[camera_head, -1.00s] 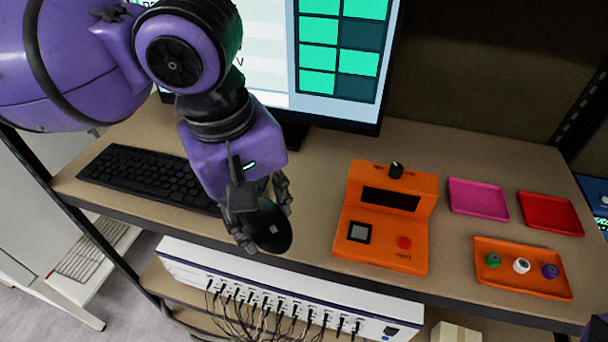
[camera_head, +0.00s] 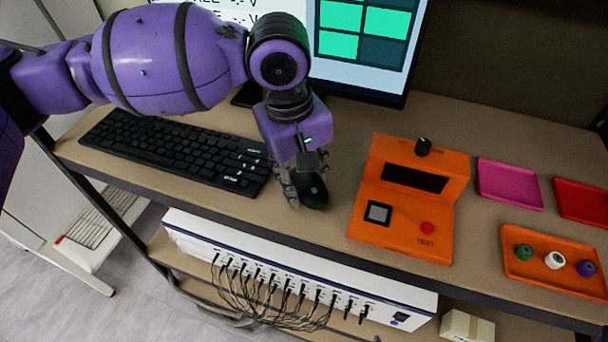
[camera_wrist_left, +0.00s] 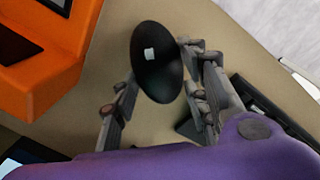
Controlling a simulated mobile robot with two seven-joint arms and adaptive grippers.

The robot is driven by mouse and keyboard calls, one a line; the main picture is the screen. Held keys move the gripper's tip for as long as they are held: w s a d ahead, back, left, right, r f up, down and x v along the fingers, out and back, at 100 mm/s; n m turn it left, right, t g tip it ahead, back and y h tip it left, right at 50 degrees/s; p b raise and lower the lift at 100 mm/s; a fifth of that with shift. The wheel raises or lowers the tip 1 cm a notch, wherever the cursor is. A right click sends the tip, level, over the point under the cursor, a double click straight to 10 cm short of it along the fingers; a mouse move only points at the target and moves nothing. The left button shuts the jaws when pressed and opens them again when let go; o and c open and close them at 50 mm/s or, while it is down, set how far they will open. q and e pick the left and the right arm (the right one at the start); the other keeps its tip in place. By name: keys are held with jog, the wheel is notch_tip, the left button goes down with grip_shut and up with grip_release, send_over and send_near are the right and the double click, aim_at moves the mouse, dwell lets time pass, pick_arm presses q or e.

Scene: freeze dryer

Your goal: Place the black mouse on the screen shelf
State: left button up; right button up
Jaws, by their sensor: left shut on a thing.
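The black mouse (camera_head: 314,194) is an oval dark shape just right of the keyboard, over the front part of the beige screen shelf (camera_head: 335,172). My left gripper (camera_head: 306,186) comes down over it and is shut on it. In the left wrist view the mouse (camera_wrist_left: 157,75) sits between the two grey fingers, with a small light patch on its top. Whether its underside touches the shelf cannot be told. The gripper hides part of the mouse in the head view. My right gripper is not in view.
A black keyboard (camera_head: 175,150) lies left of the mouse. An orange device (camera_head: 405,210) stands to the right, with pink (camera_head: 509,187), red (camera_head: 585,203) and orange (camera_head: 520,273) trays beyond. The monitor (camera_head: 355,78) is behind. A strip between mouse and device is clear.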

aim_at(297, 181)
pick_arm(q)
jog(key=shift+f, duration=0.25)
jog(key=o, duration=1.2)
jog(key=shift+f, duration=0.1)
jog(key=shift+s+a+r+p, duration=0.15)
jog(key=shift+a+r+p, duration=0.15)
jog(key=shift+r, duration=1.75)
jog(key=shift+s+a+r+p, duration=0.15)
jog(key=shift+r+p, duration=0.1)
jog(key=shift+r, duration=1.75)
jog(key=shift+s+a+r+p, duration=0.1)
jog(key=shift+a+r+p, duration=0.2)
jog(key=shift+r, duration=1.75)
